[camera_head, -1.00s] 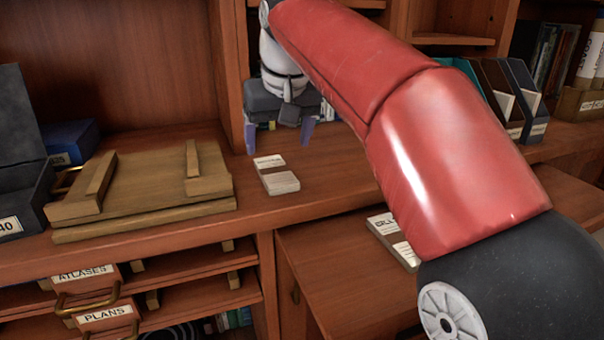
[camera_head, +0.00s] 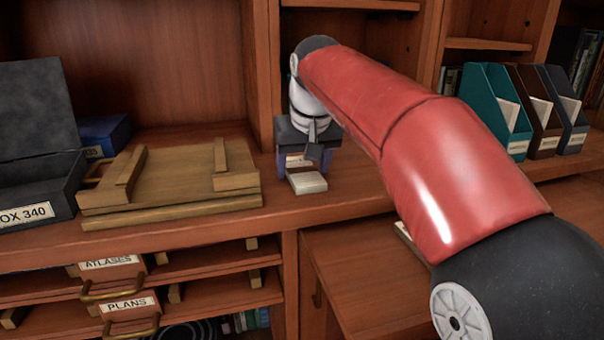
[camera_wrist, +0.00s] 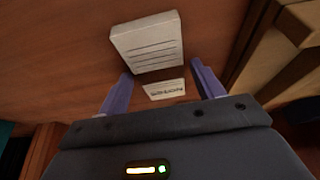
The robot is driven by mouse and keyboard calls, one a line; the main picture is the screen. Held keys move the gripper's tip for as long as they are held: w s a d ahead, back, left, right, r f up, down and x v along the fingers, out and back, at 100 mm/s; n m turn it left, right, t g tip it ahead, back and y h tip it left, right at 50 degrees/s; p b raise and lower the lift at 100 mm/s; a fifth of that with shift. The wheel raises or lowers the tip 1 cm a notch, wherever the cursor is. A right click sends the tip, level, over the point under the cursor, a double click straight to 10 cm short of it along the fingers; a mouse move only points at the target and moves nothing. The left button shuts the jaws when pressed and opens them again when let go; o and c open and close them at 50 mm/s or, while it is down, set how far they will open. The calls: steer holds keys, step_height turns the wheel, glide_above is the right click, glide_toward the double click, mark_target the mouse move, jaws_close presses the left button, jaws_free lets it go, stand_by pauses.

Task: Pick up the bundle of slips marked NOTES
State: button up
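A pale bundle of slips (camera_head: 307,183) lies flat on the wooden counter, its near end showing in front of my gripper (camera_head: 304,166). In the wrist view the bundle (camera_wrist: 147,42) has a ruled white top and a label strip (camera_wrist: 165,90) with upside-down lettering I cannot read surely. My gripper (camera_wrist: 162,84) is open, with its purple fingers on either side of the label end. I see gaps beside the strip and no clear contact. The fingers' height above the counter is hard to judge. A second bundle (camera_head: 403,230) is mostly hidden behind my red arm.
A wooden board with battens (camera_head: 165,180) lies just left of my gripper. An open grey box (camera_head: 40,190) and a blue box (camera_head: 105,135) stand farther left. A shelf upright (camera_head: 262,75) rises close behind. Magazine files (camera_head: 495,110) stand right; counter between is clear.

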steer(key=c, duration=0.8)
steer(key=shift+o, duration=0.2)
steer(key=shift+r, duration=0.1)
